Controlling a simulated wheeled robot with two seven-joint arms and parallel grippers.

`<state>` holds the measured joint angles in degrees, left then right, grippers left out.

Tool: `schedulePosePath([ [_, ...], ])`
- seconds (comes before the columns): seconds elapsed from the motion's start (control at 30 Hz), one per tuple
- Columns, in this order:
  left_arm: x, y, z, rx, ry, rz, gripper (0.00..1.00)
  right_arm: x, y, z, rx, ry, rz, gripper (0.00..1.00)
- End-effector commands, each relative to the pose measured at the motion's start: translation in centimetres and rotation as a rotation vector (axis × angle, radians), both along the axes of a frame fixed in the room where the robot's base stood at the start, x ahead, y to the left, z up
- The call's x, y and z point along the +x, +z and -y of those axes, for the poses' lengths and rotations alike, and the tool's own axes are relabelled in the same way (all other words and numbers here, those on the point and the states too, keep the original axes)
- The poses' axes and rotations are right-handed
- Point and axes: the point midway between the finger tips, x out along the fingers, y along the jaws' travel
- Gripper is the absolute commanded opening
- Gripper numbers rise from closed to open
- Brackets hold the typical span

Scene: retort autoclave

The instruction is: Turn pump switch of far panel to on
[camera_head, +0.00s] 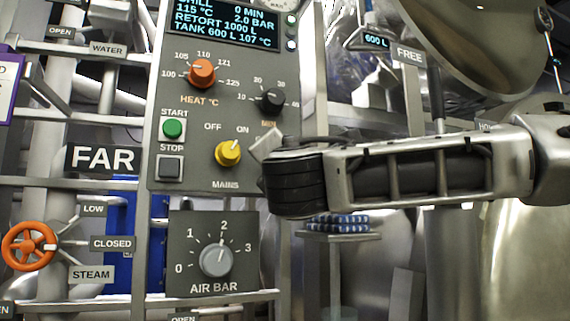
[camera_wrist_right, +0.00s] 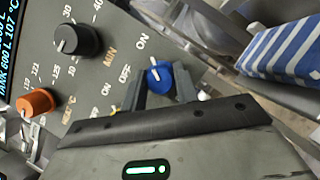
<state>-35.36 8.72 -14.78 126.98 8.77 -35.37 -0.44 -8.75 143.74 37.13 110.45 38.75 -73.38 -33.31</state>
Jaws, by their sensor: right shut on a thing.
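The far panel (camera_head: 195,120) is a grey control plate beside a FAR sign. In the right wrist view a blue knob (camera_wrist_right: 160,77) with a white pointer sits between my right gripper's fingers (camera_wrist_right: 163,88). The gripper is shut on it. The pointer is turned toward the ON label (camera_wrist_right: 143,42), away from the OFF label (camera_wrist_right: 124,74). The knob's name label is not visible. In the head view my right gripper (camera_head: 266,145) reaches the panel's lower right edge and hides the blue knob. My left gripper is not in view.
The yellow mains knob (camera_head: 228,152) is close left of my right gripper. Above are the black minutes knob (camera_head: 270,101) and orange heat knob (camera_head: 202,73). Green start (camera_head: 173,128) and grey stop (camera_head: 170,167) buttons are further left. An air knob (camera_head: 215,260) is below.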

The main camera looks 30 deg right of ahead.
Motion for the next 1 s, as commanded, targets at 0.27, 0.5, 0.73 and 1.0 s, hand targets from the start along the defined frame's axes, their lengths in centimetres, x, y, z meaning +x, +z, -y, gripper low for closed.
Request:
schedulePosePath([
  [0.27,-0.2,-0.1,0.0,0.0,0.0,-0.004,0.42,0.0,0.0,0.0,0.001,0.001,0.0,0.52],
  [0.5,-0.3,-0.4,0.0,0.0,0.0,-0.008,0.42,-0.7,-0.2,-0.5,-0.001,0.001,0.001,0.52],
  [0.73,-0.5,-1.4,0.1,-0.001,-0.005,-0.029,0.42,-4.5,-1.5,-2.7,-0.005,0.004,0.003,0.52],
  [1.0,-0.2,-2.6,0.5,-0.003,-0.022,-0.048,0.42,-9.8,-3.3,-5.8,-0.001,0.005,0.001,0.52],
])
